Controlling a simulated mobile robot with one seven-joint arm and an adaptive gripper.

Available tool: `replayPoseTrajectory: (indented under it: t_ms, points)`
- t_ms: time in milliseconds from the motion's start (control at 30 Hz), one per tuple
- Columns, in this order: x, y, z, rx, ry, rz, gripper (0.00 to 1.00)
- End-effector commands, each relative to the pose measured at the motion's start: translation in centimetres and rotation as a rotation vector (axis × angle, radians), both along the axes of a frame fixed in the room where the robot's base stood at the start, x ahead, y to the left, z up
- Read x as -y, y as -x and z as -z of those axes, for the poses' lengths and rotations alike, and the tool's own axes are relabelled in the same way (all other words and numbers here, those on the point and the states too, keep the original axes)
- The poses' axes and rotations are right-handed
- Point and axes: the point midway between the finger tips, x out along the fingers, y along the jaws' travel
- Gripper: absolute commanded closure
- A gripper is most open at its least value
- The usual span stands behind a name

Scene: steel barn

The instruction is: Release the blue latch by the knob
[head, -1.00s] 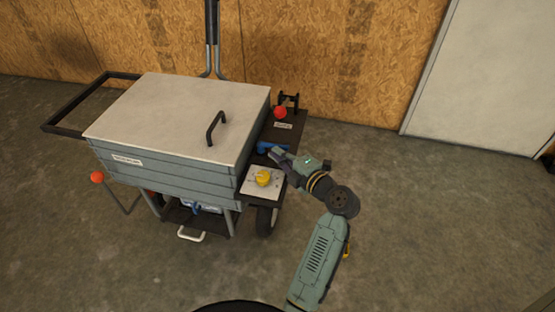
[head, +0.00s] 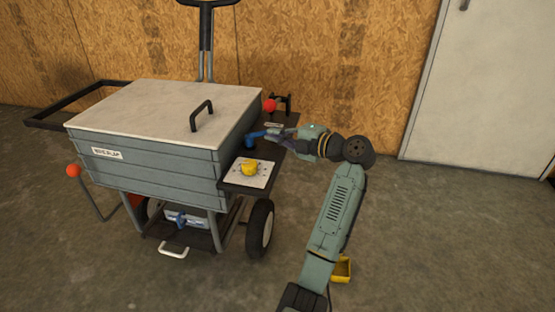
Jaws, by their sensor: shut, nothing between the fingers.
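The blue latch (head: 252,141) sits on the dark side shelf at the right of the grey cart, just behind the yellow knob on its pale plate. A blue bar runs from it to the right, toward my gripper. My gripper (head: 276,137) is at the right end of this bar, its fingers shut and very close to it. I cannot tell whether they touch it. The fingertips are small and partly merge with the blue part. My arm reaches in from the lower right.
The grey lidded cart (head: 150,158) has a black lid handle (head: 201,115). A yellow knob (head: 249,168) and a red ball (head: 269,105) stand near the latch. Another red ball (head: 73,170) sticks out at left.

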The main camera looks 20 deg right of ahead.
Motion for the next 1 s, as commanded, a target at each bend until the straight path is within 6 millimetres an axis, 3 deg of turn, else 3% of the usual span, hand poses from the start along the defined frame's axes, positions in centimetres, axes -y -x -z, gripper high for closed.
replayPoseTrajectory:
  t_ms: [33,600,1000]
  points:
    - [0.1,-0.5,0.8,0.002,0.002,-0.001,1.0]
    - [0.9,-4.5,0.3,0.0,0.0,0.0,1.0]
    - [0.6,-6.1,0.1,0.0,0.0,0.001,1.0]
